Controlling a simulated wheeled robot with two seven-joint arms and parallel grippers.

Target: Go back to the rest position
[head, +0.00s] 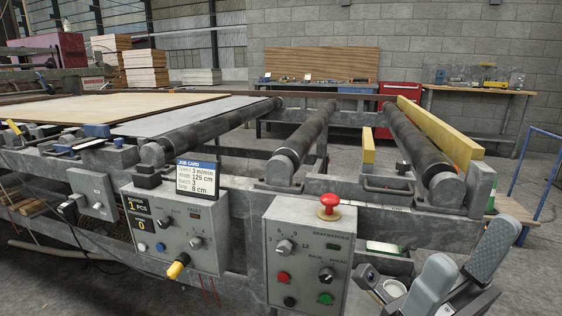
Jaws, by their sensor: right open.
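My right gripper (462,268) is at the bottom right of the head view, in front of the machine's right end. Its two grey fingers stand apart and it looks empty. It is to the right of the grey control box (308,258) with the red mushroom button (328,206), and apart from it. My left gripper is not in view.
The roller machine's frame (240,215) fills the left and middle. A second control box (176,233) with a yellow-tipped knob and a job card (197,177) sit at its front. A yellow beam (440,128) lies at right. A blue rail (540,175) stands at far right.

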